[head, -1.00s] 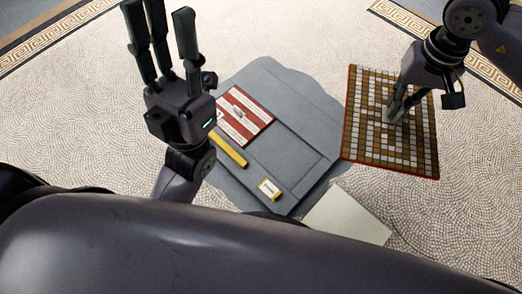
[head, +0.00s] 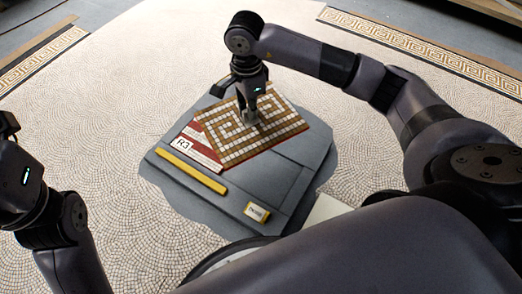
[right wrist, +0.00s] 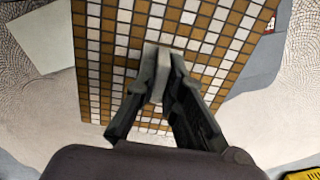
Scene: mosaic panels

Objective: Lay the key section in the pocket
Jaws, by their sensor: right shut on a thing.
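The key section (head: 270,135) is a square panel of brown and white tiles in a key pattern with a red edge. My right gripper (head: 249,119) is shut on a small grey grip at its middle, which also shows in the right wrist view (right wrist: 158,60). The panel hangs over the far part of the grey sunken bed (head: 265,185) and hides part of a red and white striped area (head: 207,158) there. I cannot tell the gap below it, or which recess is the pocket. My left gripper's fingers are outside the head view.
A white label marked R3 (head: 182,144) lies by the striped area. A yellow bar (head: 191,173) and a small yellow and white block (head: 257,212) lie on the near part of the bed. A pale sheet (head: 326,208) lies at its right. Pale mosaic floor surrounds the bed.

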